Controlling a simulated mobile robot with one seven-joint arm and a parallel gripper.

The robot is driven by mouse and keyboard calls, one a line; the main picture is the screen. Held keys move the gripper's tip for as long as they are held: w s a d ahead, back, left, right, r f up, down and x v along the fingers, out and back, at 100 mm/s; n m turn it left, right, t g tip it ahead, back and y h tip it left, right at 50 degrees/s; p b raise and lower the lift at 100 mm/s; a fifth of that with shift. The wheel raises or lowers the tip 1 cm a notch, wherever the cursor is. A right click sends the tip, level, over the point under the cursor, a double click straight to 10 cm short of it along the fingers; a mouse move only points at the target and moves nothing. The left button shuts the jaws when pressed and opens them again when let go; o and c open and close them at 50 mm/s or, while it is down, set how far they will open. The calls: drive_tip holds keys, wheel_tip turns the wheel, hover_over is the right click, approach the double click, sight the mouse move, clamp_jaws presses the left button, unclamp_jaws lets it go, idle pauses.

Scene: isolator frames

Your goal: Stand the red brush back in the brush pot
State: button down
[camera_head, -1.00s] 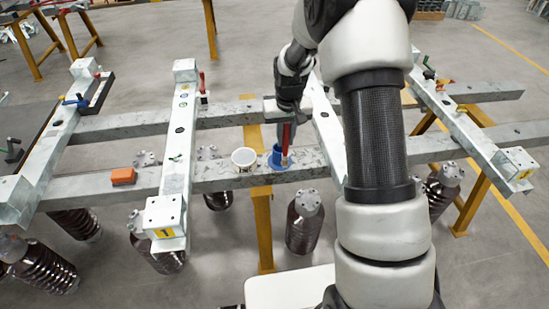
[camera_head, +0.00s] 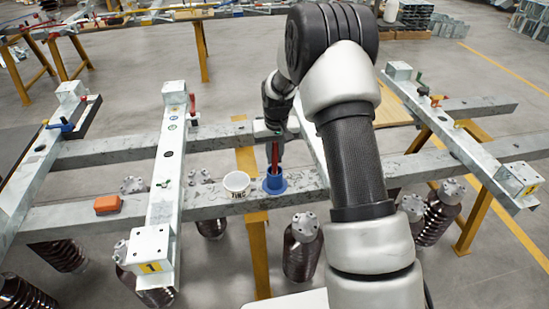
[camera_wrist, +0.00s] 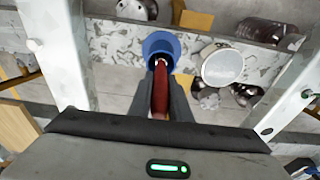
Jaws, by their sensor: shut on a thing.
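The red brush (camera_head: 275,155) is in my gripper (camera_head: 273,140), which is shut on it. The brush is roughly upright, with its lower end at the mouth of the blue brush pot (camera_head: 275,186). The pot stands on the near grey steel beam. In the wrist view the red brush (camera_wrist: 160,92) lies between my gripper's fingers (camera_wrist: 160,80), and its far tip reaches into the opening of the blue pot (camera_wrist: 160,45). How deep the tip sits inside the pot I cannot tell.
A white cup (camera_head: 237,183) stands just left of the pot on the same beam. An orange block (camera_head: 108,204) lies farther left. A crosswise steel beam (camera_head: 160,190) with clamps stands between them. Brown insulators (camera_head: 301,250) hang below the beams.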

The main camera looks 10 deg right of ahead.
drive_tip(key=shift+f, duration=0.4)
drive_tip(key=c, duration=1.6)
unclamp_jaws()
drive_tip(key=shift+c, duration=0.2)
